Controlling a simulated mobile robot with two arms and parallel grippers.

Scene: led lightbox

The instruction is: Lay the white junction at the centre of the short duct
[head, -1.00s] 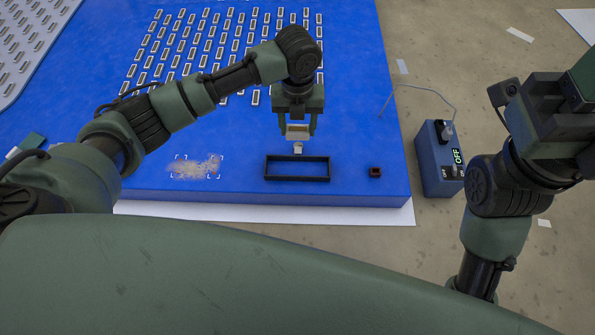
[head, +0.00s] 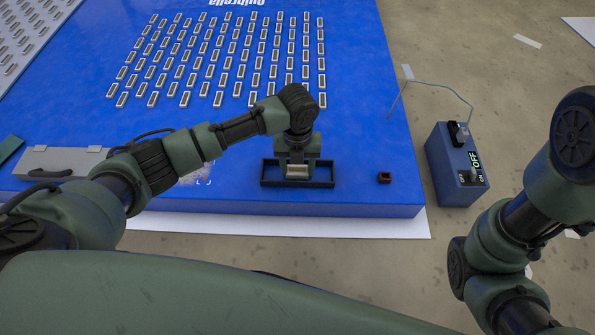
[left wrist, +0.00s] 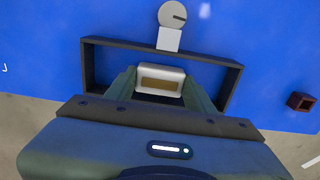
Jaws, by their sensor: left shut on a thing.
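My left gripper (head: 297,172) is shut on a small white block, which I take for the white junction (head: 298,170). In the left wrist view it is a pale block (left wrist: 158,80) with a brown strip, between the fingers. The black rectangular frame, likely the short duct (head: 325,184), lies on the blue panel. The gripper and block are over or inside the middle of this frame (left wrist: 90,65); whether the block touches the panel cannot be told. A grey disc with a white tab (left wrist: 170,38) sits at the frame's far wall. My right gripper is out of view.
A small dark red square piece (head: 384,177) lies right of the frame. A blue switch box (head: 455,165) reading OFF stands beyond the blue panel's (head: 230,120) right edge. Several white-rimmed modules (head: 225,65) fill the far panel. A grey case (head: 65,160) is at left.

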